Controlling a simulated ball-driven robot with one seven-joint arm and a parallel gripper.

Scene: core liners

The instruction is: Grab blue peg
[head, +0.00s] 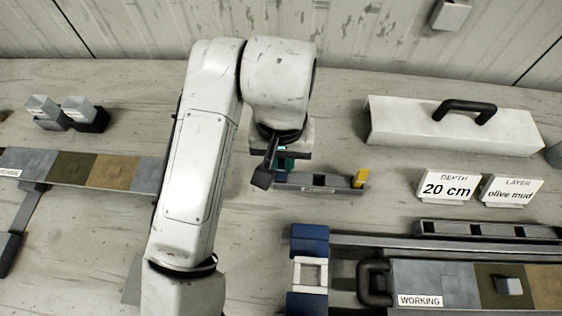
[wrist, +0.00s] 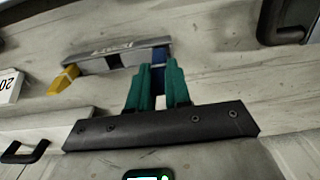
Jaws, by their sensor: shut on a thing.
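My gripper (head: 281,168) reaches down over the left end of a small grey rack (head: 335,190) in the head view. In the wrist view, its two teal fingers (wrist: 158,72) are shut on the blue peg (wrist: 158,80), which shows between them. The peg is at the end of the rack (wrist: 95,65), opposite a yellow peg (wrist: 63,78). I cannot tell whether the blue peg still sits in the rack. In the head view the arm and gripper hide the blue peg. The yellow peg (head: 360,178) stands at the rack's right end.
A white box with a black handle (head: 452,127) stands behind and right. Signs reading "20 cm" (head: 447,187) and "olive mud" (head: 510,191) stand right of the rack. A working tray (head: 420,300) and blue clamp blocks (head: 309,240) are at front right. A banded core (head: 75,172) lies left.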

